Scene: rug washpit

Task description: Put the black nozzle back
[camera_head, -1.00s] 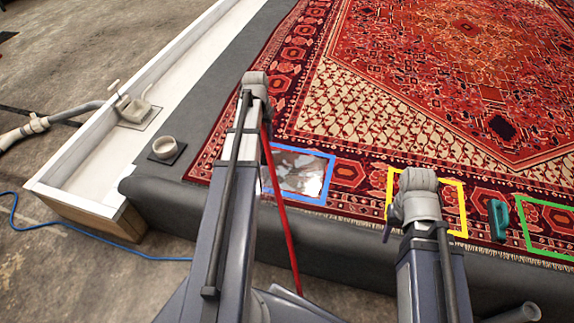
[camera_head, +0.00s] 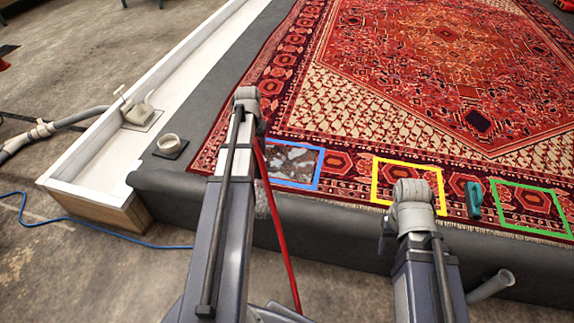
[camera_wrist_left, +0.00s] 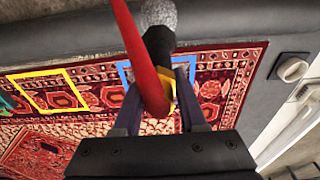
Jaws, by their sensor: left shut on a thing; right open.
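In the left wrist view a black nozzle (camera_wrist_left: 160,46) with a grey speckled end (camera_wrist_left: 158,14) sits between the jaws of my left gripper (camera_wrist_left: 160,80), which is shut on it. A yellow part shows at the grip. A red hose (camera_wrist_left: 140,58) runs beside it and also hangs below the arm in the head view. In the head view the left gripper's fingers are hidden behind my arm, near the blue-framed patch. My right gripper (camera_head: 410,205) is open over the rug's near edge, by the yellow frame; its fingers are mostly hidden.
A white round cup (camera_head: 168,142) stands on a dark square pad at the left. Beyond it is a white trough (camera_head: 85,165). A patterned rug (camera_head: 400,110) bears blue (camera_head: 318,168), yellow (camera_head: 442,195) and green (camera_head: 530,186) frames. A teal object (camera_head: 473,200) lies between yellow and green.

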